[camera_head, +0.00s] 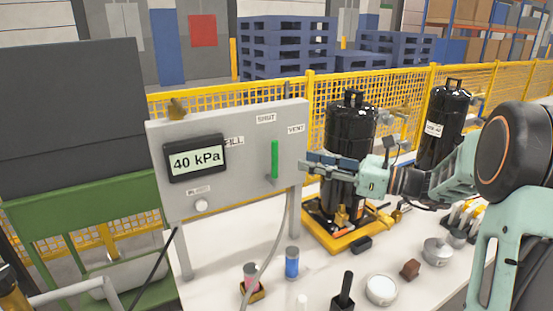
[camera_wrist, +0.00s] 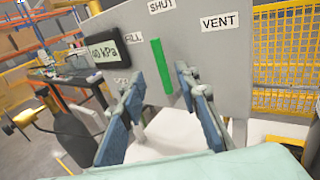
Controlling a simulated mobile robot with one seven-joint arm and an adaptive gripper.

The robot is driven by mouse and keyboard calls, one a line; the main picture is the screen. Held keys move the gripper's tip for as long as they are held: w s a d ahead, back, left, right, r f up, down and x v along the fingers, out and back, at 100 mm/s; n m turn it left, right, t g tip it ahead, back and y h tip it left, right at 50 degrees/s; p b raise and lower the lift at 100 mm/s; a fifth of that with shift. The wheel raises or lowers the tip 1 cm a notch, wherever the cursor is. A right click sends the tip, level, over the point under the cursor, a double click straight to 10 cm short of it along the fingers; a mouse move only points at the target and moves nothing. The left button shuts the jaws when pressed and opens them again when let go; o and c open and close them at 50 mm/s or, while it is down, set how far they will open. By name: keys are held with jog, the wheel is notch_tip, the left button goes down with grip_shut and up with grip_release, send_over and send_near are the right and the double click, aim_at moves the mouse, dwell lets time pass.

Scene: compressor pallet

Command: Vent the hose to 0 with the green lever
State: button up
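The grey panel (camera_head: 232,185) carries a display (camera_head: 196,158) reading 40 kPa. The green lever (camera_head: 275,158) stands nearly upright on the panel, below the SHUT label (camera_head: 266,118). The VENT label (camera_head: 296,129) is to its right and the FILL label (camera_head: 234,141) to its left. My gripper (camera_head: 312,164) is just right of the lever, with its fingers pointing at the panel. In the wrist view the fingers are spread apart and the green lever (camera_wrist: 162,66) shows between and beyond them. I see no contact with the lever.
A black tank (camera_head: 350,125) on a yellow scale-like base (camera_head: 340,238) stands behind my gripper. A second black tank (camera_head: 443,120) is farther right. A blue cylinder (camera_head: 292,262), a metal pot (camera_head: 437,251) and a white round container (camera_head: 381,289) stand on the white table. A hose (camera_head: 272,255) hangs below the panel.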

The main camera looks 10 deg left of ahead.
send_over(275, 182)
jog(key=shift+w+a, duration=0.1)
jog(key=shift+w, duration=0.35)
grip_shut()
dwell(0.4)
